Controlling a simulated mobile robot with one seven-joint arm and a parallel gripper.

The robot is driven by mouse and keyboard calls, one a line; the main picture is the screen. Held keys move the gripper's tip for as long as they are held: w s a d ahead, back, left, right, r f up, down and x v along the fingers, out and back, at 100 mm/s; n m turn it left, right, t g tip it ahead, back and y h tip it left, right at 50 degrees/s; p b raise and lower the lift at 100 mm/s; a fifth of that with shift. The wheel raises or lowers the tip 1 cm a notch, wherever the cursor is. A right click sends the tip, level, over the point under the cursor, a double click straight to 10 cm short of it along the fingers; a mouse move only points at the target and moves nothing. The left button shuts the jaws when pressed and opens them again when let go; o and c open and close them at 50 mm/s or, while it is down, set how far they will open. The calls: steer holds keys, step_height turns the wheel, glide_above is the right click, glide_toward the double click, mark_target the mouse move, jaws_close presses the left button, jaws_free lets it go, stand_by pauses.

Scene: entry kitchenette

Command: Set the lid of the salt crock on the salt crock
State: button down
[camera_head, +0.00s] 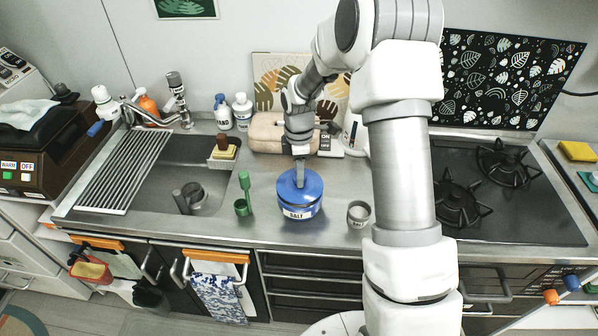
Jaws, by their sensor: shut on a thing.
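The salt crock (298,213) stands upright on the steel counter. It is blue with a white band marked SALT. Its blue lid (284,188) is at the crock's top and looks slightly offset or tilted to the left. I cannot tell whether the lid is fully seated on the rim. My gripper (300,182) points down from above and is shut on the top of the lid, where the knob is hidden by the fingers.
A green upright tool (243,195) stands left of the crock, and a grey cup (358,214) stands close on its right. The sink (170,180) is at left, the stove (500,205) at right.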

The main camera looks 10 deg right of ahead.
steer(key=shift+f+b, duration=0.8)
steer(key=shift+f, duration=0.3)
steer(key=shift+c, duration=1.7)
jaws_free()
step_height(320, 180, up, 18)
steer(key=shift+f, duration=0.25)
